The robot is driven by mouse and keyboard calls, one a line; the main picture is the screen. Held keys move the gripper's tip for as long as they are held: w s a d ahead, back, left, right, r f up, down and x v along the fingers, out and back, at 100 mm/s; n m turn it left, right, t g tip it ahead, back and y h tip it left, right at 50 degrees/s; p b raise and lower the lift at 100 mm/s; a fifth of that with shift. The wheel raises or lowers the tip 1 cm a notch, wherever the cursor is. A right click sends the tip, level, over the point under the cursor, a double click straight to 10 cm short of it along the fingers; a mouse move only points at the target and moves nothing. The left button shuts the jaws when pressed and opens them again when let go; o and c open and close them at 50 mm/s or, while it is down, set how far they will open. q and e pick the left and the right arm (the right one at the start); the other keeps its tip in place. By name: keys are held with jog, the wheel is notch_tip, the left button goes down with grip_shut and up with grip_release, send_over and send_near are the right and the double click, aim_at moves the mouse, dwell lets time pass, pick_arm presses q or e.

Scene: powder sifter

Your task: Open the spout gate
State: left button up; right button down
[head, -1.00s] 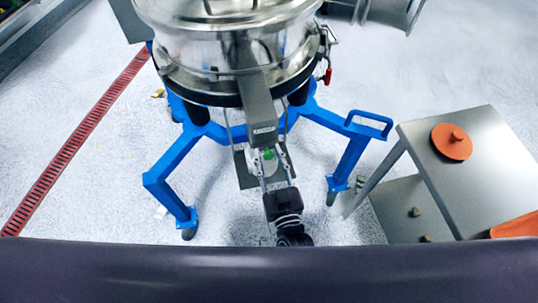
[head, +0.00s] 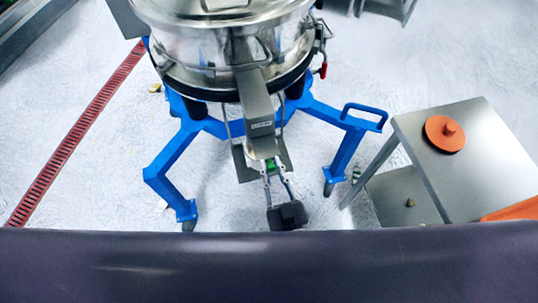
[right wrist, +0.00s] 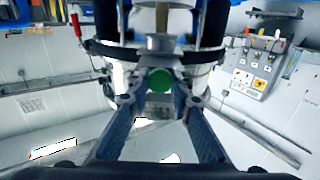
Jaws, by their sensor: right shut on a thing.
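The sifter's grey spout (head: 257,100) slopes down toward me from the round steel sifter body (head: 225,45) in the head view. A small green knob (head: 271,164) shows just below the spout's end. My right gripper (head: 272,167) reaches it from below, with its fingers shut on the knob. In the right wrist view the round green knob (right wrist: 160,79) sits between the two fingertips (right wrist: 162,88). The gate itself is hard to make out behind the fingers. My left gripper is not in view.
A blue frame (head: 165,160) with splayed legs carries the sifter. A steel table (head: 485,165) at the right bears an orange lidded disc (head: 440,141) and another orange thing (head: 512,211). A red floor drain (head: 75,135) runs at the left. The floor between is mostly clear.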

jog(key=shift+w, duration=0.1)
jog(key=c, duration=1.7)
grip_release()
jog(key=v, duration=1.2)
jog(key=s+d+f+g, duration=0.2)
jog(key=f+g, duration=0.1)
jog(key=f, duration=0.6)
jog(key=s+d+f+n+g, duration=0.1)
jog(key=s+d+f+g, duration=0.1)
jog(key=f, duration=0.6)
jog(key=s+d+f+g, duration=0.1)
jog(key=s+f+g, duration=0.15)
jog(key=f, duration=0.65)
jog(key=s+d+f+g+h, duration=0.1)
jog(key=s+d+f+g, duration=0.2)
jog(key=s+d+f, duration=0.1)
jog(key=s+d+f+m+g+h, duration=0.1)
jog(key=s+d+f+g+h, duration=0.1)
jog(key=s+d+f, duration=0.3)
jog(key=s+d+f+g+h, duration=0.1)
jog(key=s+d+f+g, duration=0.3)
jog(key=s+d+f, duration=0.1)
jog(key=shift+s+d+f, duration=0.15)
jog(key=shift+s+f, duration=0.2)
jog(key=shift+s, duration=0.4)
